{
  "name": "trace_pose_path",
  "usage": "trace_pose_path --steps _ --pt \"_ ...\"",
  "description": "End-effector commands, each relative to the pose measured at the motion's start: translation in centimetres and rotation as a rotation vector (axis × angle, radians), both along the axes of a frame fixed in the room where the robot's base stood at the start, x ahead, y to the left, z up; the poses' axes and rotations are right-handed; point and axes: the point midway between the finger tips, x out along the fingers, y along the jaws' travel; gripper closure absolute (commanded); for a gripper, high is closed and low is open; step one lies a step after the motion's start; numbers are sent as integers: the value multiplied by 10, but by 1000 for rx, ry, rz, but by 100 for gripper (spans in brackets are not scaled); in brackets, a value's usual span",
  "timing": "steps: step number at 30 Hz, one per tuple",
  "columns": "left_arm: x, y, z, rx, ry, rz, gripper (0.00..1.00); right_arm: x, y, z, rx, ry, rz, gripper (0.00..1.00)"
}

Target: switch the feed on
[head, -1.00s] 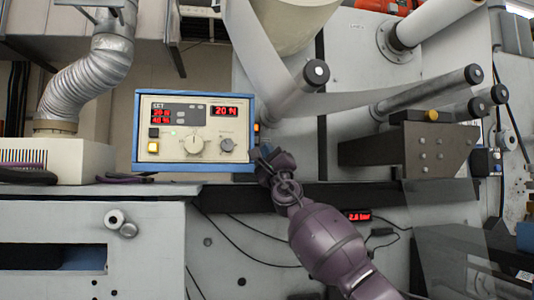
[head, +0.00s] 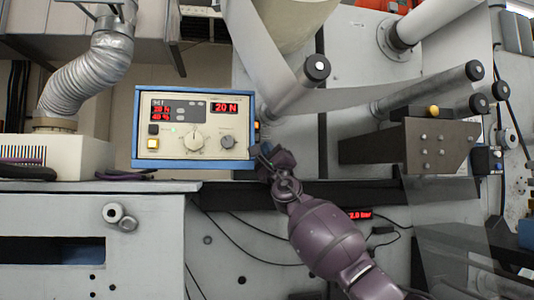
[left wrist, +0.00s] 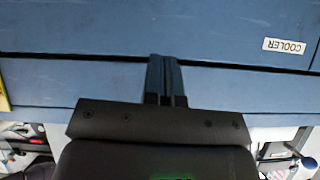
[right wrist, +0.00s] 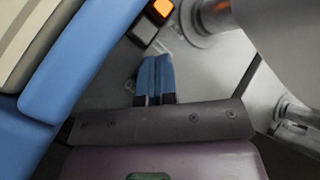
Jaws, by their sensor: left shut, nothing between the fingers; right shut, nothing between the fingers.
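A control box (head: 243,171) with a blue frame and red digit displays stands left of centre in the head view. A small orange-lit switch (head: 257,127) shows beside its right edge. In the right wrist view the orange-lit switch (right wrist: 162,8) is at the top, with a pale square button (right wrist: 143,31) next to it. My right gripper (head: 262,153) is shut and empty beside the box's lower right corner; its fingertips (right wrist: 155,62) appear below the pale button, and contact cannot be told. Lettering behind them is partly hidden. My left gripper (left wrist: 164,62) is shut and empty before a blue surface.
The blue surface carries an upside-down COOLER label (left wrist: 284,46). Rollers with black ends (head: 317,67) and a brown bracket (head: 405,147) with a yellow button stand right of the box. A dark rail (head: 340,193) runs below. A silver hose (head: 85,80) hangs at left.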

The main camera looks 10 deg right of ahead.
Motion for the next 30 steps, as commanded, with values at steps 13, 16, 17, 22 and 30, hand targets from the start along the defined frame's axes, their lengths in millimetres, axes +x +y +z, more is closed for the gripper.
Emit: trace_pose_path --steps 13,16,17,22,30 --pt "4 -1 -2 0 -4 -3 100 2 0 1 0 -1 0 100" --pt "4 -1 -3 0 -4 -3 100 2 0 1 -1 -1 1 100" --pt "4 -1 -3 0 -3 -2 100 2 0 0 -1 -1 1 100" --pt "3 -1 -5 0 -1 -2 100 3 0 0 -1 -1 1 100" --pt "0 0 -8 0 5 -2 100 4 0 0 -1 -1 1 100"
